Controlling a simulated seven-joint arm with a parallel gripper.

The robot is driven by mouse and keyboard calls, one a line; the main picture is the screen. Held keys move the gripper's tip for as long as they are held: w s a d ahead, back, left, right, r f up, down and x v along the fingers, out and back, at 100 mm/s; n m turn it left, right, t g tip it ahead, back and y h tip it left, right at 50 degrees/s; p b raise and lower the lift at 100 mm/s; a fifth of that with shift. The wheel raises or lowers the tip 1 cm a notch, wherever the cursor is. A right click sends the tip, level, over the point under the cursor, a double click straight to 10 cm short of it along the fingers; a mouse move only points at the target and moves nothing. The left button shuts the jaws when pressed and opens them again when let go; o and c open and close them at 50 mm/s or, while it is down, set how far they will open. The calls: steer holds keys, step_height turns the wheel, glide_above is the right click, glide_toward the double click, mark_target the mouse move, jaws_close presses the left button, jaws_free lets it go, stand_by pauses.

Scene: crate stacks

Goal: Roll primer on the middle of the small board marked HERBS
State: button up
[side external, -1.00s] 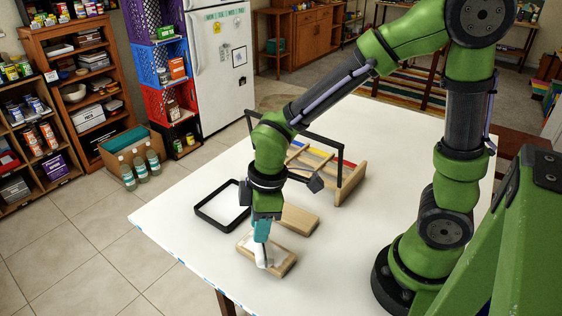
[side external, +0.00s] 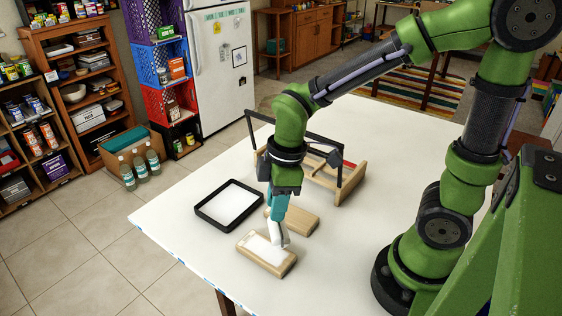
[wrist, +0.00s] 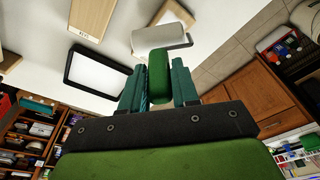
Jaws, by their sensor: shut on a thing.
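My gripper (wrist: 158,88) is shut on the green handle (wrist: 158,75) of a paint roller. The white roller (side external: 281,236) hangs below my gripper in the side view, at the right side of the front small board (side external: 250,247). It also shows in the wrist view (wrist: 155,42). I cannot tell if it touches the board. The front board is pale wood with a white patch on its middle. A second small board (side external: 300,220) lies behind it, bare on top. It carries a label in the wrist view (wrist: 85,30), too small to read. No HERBS mark is legible.
A black-rimmed tray (side external: 203,217) with a white inside lies left of the boards. A wooden rack (side external: 350,185) and a black frame (side external: 250,118) stand behind my gripper. The front left of the white table (side external: 180,225) is clear.

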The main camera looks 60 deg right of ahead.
steer(key=shift+r, duration=2.1)
